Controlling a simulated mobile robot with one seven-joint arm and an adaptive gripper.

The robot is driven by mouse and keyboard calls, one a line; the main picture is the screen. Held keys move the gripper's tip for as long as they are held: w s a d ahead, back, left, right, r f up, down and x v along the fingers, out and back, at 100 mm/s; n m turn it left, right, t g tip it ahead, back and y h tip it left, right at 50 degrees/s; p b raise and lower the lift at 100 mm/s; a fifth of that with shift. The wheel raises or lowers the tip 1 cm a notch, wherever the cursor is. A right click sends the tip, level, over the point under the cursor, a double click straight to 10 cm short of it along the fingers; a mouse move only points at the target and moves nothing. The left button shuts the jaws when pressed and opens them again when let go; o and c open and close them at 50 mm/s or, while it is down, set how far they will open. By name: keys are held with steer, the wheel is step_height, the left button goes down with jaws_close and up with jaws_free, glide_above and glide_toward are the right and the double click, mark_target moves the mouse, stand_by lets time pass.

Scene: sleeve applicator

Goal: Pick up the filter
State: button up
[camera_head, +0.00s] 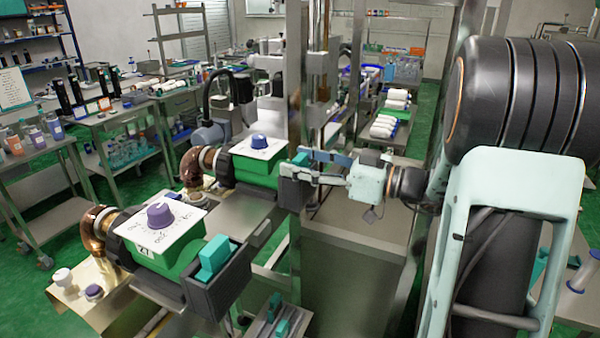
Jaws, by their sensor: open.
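Nothing in view is clearly marked as the filter. A teal block (214,258) stands upright in a dark open holder (228,292) on the front of the nearer green machine (165,258). My gripper (294,164) is open, right of and beyond that block, its fingers pointing left. My gripper appears empty.
More teal pieces (275,306) sit in a low rack at the bottom. A steel post (298,90) rises close to my gripper. Bottle-laden carts (40,150) stand left.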

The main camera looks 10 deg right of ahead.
steer(key=shift+w+a, duration=0.15)
steer(key=shift+a, duration=0.05)
steer(key=c, duration=1.3)
steer(key=shift+r, duration=0.1)
